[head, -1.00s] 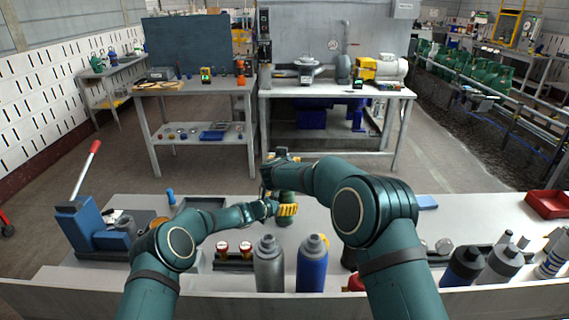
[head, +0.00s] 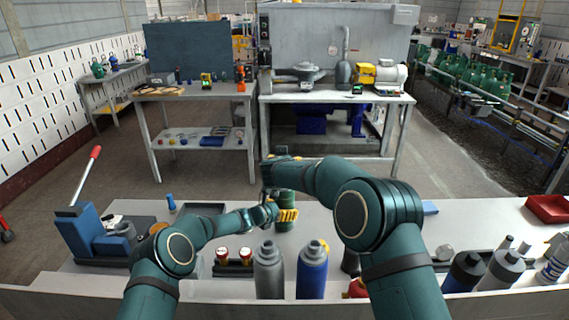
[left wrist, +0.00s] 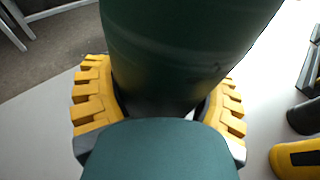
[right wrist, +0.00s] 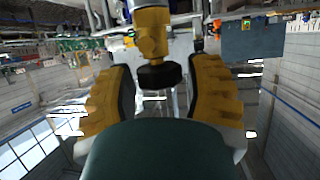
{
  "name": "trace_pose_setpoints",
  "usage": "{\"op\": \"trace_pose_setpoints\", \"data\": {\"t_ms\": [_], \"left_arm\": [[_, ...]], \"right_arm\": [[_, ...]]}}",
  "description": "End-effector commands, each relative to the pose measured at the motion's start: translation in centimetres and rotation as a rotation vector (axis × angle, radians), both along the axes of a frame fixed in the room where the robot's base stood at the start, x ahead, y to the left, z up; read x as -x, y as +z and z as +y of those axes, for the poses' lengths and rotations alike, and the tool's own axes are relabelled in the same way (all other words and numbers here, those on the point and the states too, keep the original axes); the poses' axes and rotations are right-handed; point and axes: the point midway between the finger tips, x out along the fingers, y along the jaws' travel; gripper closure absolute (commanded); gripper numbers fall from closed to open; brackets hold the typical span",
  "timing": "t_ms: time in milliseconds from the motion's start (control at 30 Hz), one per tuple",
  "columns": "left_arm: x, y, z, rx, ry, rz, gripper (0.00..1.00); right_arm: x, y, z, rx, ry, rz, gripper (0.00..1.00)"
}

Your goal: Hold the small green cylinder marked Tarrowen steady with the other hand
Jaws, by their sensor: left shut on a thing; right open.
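The green cylinder (head: 286,198) stands upright on the bench in the middle of the head view, partly hidden by my arms. No marking can be read on it. My left gripper (head: 287,215) is shut around its side, with yellow fingers on both sides of the dark green body (left wrist: 185,50) in the left wrist view. My right gripper (right wrist: 160,90) is open near the cylinder's top. Between its fingers the right wrist view shows a brass-coloured valve (right wrist: 152,35) with a black lower end, not gripped.
A grey bottle (head: 268,270) and a blue bottle (head: 312,270) stand at the front of the bench. A blue lever press (head: 90,232) is at left. A red tray (head: 547,208) lies at right. Several dark and grey bottles (head: 498,268) stand front right.

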Motion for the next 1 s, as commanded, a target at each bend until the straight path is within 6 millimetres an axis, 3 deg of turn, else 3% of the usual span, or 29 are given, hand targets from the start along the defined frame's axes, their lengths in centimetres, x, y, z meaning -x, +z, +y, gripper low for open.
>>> {"op": "trace_pose_setpoints", "data": {"t_ms": [533, 1000], "left_arm": [[0.0, 0.2, 0.0, 0.001, 0.000, -0.002, 0.70], [0.0, 0.2, 0.0, 0.001, 0.000, -0.002, 0.70]], "right_arm": [[0.0, -2.4, 0.0, 0.001, 0.000, 0.000, 0.48], [0.0, -2.8, 0.0, 0.000, 0.000, 0.000, 0.48]]}}
